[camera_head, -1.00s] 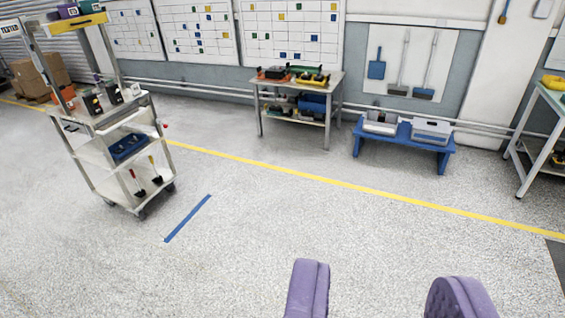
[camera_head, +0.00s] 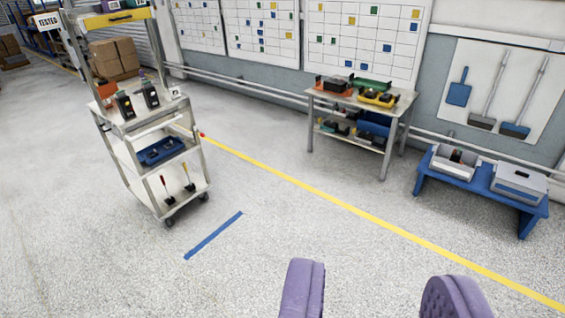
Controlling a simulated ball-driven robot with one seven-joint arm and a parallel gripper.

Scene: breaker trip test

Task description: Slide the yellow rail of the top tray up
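The top tray of the cart carries a yellow rail (camera_head: 118,17) along its front, at the upper left. Several small items stand in the top tray behind the rail, and a "TESTED" sign is at its left end. The tray sits on posts above the white cart (camera_head: 150,127). My gripper (camera_head: 380,300) shows two purple padded fingers at the bottom, wide apart with only floor between them. It is open, empty and far from the rail.
A blue bin (camera_head: 161,152) sits on the cart's middle shelf. A work table (camera_head: 398,108) and a blue bench (camera_head: 478,186) stand along the wall. A blue floor strip (camera_head: 213,236) and yellow line (camera_head: 330,200) mark the floor. Open floor lies before the cart.

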